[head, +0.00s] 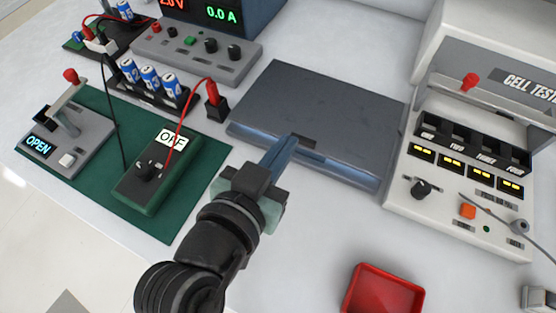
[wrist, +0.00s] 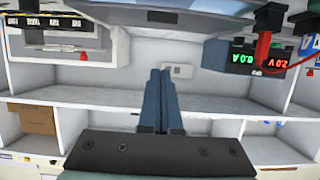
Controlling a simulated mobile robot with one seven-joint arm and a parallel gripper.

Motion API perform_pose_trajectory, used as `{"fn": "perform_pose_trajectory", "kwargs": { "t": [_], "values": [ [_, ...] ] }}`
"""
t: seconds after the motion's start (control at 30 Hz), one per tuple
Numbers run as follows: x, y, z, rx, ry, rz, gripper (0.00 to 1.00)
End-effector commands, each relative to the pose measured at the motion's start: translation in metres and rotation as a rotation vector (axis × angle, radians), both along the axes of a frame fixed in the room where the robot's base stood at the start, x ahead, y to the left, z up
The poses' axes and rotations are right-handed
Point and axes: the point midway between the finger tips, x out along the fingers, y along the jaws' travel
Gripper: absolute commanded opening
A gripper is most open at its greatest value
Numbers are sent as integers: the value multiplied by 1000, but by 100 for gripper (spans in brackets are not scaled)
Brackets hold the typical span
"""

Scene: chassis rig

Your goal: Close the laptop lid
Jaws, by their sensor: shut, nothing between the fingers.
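The laptop (head: 320,105) is a dark grey slab on the white bench, in the middle of the head view.
A cell tester (head: 455,185) stands close on the right. A black socket block with a red plug (head: 214,103) stands close to the left, near a power supply (head: 195,50) and a green switch box (head: 155,175). A red tray (head: 383,290) sits in front. Bench between tray and laptop is clear.

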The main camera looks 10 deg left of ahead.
Motion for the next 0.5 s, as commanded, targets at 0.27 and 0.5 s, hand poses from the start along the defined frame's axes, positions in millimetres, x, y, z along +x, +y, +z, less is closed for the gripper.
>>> {"fn": "perform_pose_trajectory", "kwargs": {
  "t": [0.27, 0.5],
  "values": [
    [57, -20, -20, -1, 1, -5, 0],
    [59, -20, -54, 0, 5, -3, 0]
  ]
}}
